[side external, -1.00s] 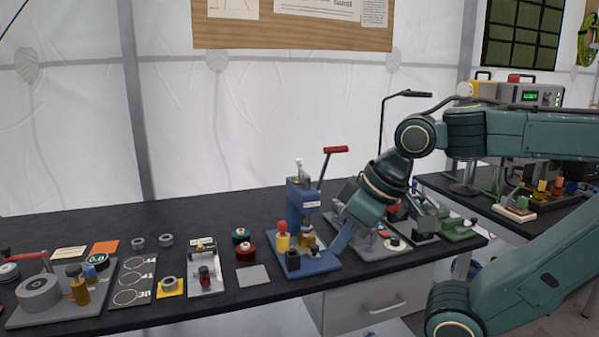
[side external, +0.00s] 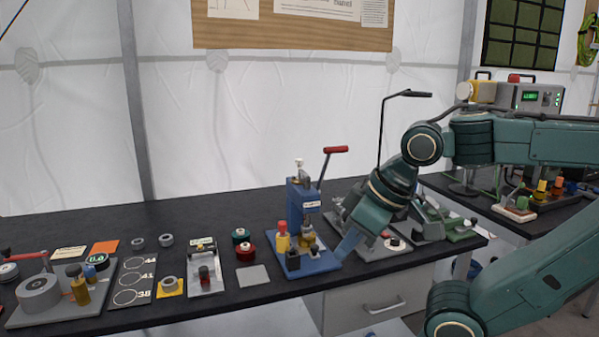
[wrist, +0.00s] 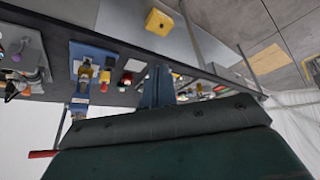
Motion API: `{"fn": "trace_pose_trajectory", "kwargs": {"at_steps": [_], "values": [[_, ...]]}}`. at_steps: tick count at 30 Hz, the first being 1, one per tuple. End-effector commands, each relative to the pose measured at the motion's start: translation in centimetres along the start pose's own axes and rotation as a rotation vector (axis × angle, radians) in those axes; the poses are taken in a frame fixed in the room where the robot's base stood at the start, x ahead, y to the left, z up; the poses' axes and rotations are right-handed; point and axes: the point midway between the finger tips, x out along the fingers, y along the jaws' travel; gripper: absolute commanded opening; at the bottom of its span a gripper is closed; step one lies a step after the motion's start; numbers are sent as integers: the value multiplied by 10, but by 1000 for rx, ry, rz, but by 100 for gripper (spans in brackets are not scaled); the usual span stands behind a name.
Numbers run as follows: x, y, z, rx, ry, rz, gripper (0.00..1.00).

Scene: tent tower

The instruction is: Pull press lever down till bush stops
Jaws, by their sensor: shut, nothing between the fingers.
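The blue lever press (side external: 305,205) stands upright on its blue base (side external: 318,263) in the middle of the bench. Its lever rises up and right to a red handle (side external: 336,149); the red handle also shows at the left edge of the wrist view (wrist: 42,154). A brass-coloured part (side external: 307,240) sits under the press head; whether it is the bush, I cannot tell. My gripper (side external: 345,246) points down and left, just right of the press base, well below the handle. Its blue fingers are shut and empty, and they also show in the wrist view (wrist: 157,88).
Red and green spools (side external: 245,250) stand to the left. Grey fixtures crowd the bench behind and right of my gripper. The air above the press's left side is free.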

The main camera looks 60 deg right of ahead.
Motion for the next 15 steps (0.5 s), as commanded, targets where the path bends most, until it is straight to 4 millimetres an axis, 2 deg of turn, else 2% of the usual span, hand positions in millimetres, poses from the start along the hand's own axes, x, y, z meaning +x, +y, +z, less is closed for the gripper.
{"fn": "trace_pose_trajectory", "kwargs": {"at_steps": [10,11,15], "values": [[0,0,0,0,0,0,0],[0,0,0,0,0,0,4],[-1,1,-3,12,-1,2,31]]}}
